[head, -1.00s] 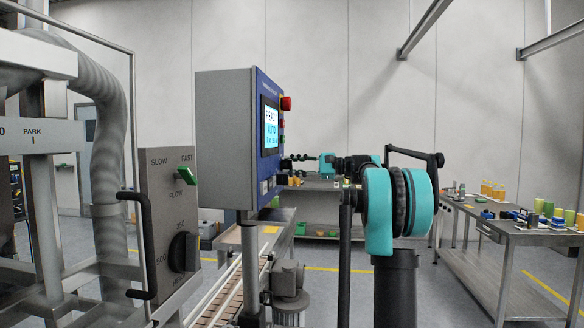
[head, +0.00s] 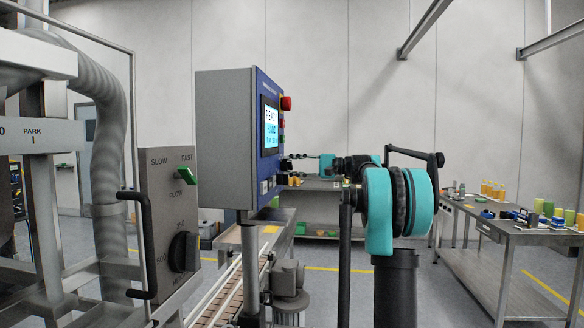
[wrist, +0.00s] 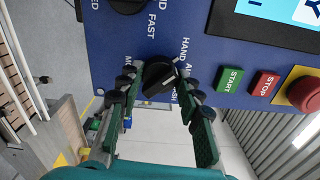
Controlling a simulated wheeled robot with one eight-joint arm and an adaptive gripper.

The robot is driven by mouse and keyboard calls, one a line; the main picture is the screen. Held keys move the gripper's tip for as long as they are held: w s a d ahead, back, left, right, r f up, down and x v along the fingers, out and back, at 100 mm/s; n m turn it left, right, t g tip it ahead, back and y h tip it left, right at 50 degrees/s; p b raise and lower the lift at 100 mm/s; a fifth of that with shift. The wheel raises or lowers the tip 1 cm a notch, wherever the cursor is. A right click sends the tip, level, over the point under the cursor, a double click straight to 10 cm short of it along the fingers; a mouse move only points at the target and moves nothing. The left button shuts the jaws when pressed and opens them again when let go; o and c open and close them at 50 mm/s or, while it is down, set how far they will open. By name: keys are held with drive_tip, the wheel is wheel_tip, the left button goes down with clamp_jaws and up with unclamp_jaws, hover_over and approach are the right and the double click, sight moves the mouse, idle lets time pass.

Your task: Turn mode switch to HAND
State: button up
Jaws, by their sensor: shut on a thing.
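The black mode switch knob (wrist: 158,78) is on the blue control panel in the wrist view, with a HAND label beside it. My gripper (wrist: 158,92) has one dark-padded finger on each side of the knob and is shut on it. A pale mark shows at the knob's right edge, near the HAND label; the other labels are partly hidden by the fingers. In the head view, the panel's screen (head: 271,128) reads HAND. My gripper (head: 290,164) reaches the panel's front face from the right; the knob itself is hard to make out there.
Beside the knob are a green START button (wrist: 230,80), a red STOP button (wrist: 264,84) and a red emergency stop (wrist: 305,95) on yellow. Another black knob (wrist: 128,3) is nearby. The grey control box (head: 225,140) stands over a conveyor (head: 228,300).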

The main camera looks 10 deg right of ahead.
drive_tip(key=o, duration=1.2)
drive_tip(key=shift+c, duration=0.2)
drive_tip(key=v, duration=1.2)
drive_tip(key=s+a+f+g+h, duration=0.1)
drive_tip(key=s+a+f+h, duration=0.25)
drive_tip(key=f, duration=0.55)
drive_tip(key=s+a+f+h, duration=0.2)
drive_tip(key=s+a+f, duration=0.3)
drive_tip(key=f, duration=0.4)
drive_tip(key=s+a+f+g+h, duration=0.15)
drive_tip(key=s+a+f, duration=0.3)
drive_tip(key=f, duration=0.55)
drive_tip(key=s+d+f+n+h, duration=0.1)
drive_tip(key=s+f+h, duration=0.2)
drive_tip(key=s+f, duration=0.5)
drive_tip(key=s+d+f+n+h, duration=0.2)
drive_tip(key=s+f+h, duration=0.1)
drive_tip(key=s+f, duration=0.5)
drive_tip(key=s+d+f+n+t+h, duration=0.1)
drive_tip(key=s+f+h, duration=0.3)
drive_tip(key=s+f, duration=0.4)
drive_tip(key=shift+s+d+f+n, duration=0.4)
drive_tip(key=shift+d+f, duration=0.25)
drive_tip(key=shift+f, duration=0.1)
